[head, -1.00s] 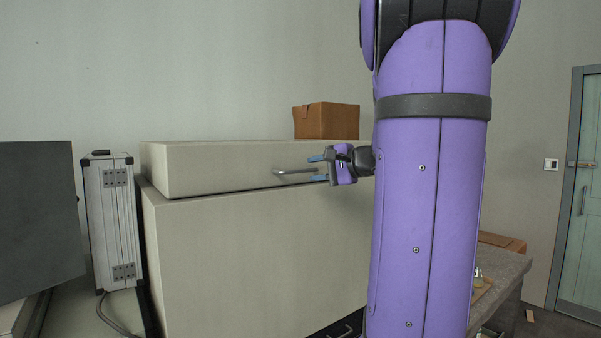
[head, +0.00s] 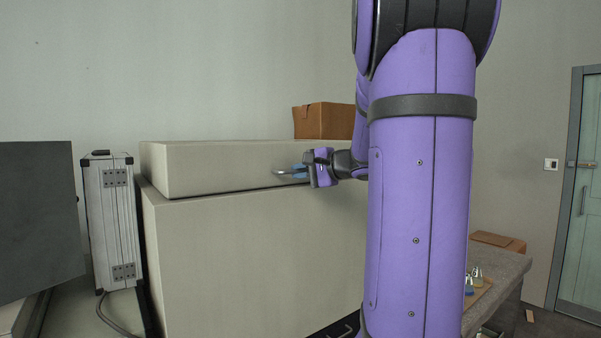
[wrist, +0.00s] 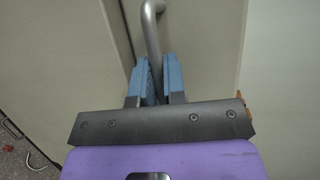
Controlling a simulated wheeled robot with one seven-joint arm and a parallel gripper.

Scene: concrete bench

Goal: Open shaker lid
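The shaker is a large beige box (head: 250,250) with a thick beige lid (head: 205,170) on top. The lid looks closed down on the body, with a thin dark seam between them. A grey metal bar handle (head: 282,174) sticks out from the lid's front; it also shows in the wrist view (wrist: 151,32). My gripper (head: 298,171) is at the handle's right part. In the wrist view its blue fingers (wrist: 158,82) lie close on both sides of the bar and look shut on it. The fingers hide part of the handle.
A cardboard box (head: 322,121) shows behind the lid. A silver case (head: 111,222) and a dark panel (head: 38,220) stand at the left. At the right, a bench (head: 502,270) carries small glass vessels (head: 473,280). My arm hides the shaker's right side.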

